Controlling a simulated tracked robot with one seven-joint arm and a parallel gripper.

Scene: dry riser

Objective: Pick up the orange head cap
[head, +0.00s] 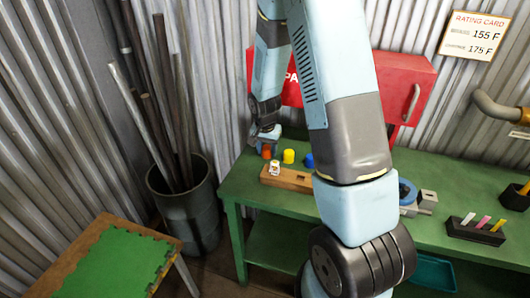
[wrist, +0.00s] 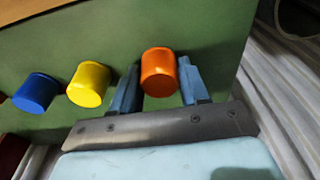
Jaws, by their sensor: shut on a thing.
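The orange head cap (wrist: 159,74) is a short cylinder between the two fingers of my gripper (wrist: 160,88) in the wrist view. My gripper is shut on it, with a finger on each side. In the head view the orange cap (head: 266,152) shows just below my gripper (head: 264,143), at the left end of the green bench. I cannot tell whether the cap touches the bench top. A yellow cap (wrist: 89,84) and a blue cap (wrist: 36,93) stand in a row to the left of it in the wrist view.
The green bench (head: 235,187) also holds a wooden block (head: 290,178) in front of the caps and a dark rack of coloured pieces (head: 476,230) at right. A red cabinet (head: 405,85) hangs behind. A bin of pipes (head: 190,215) and a small table (head: 115,262) stand left.

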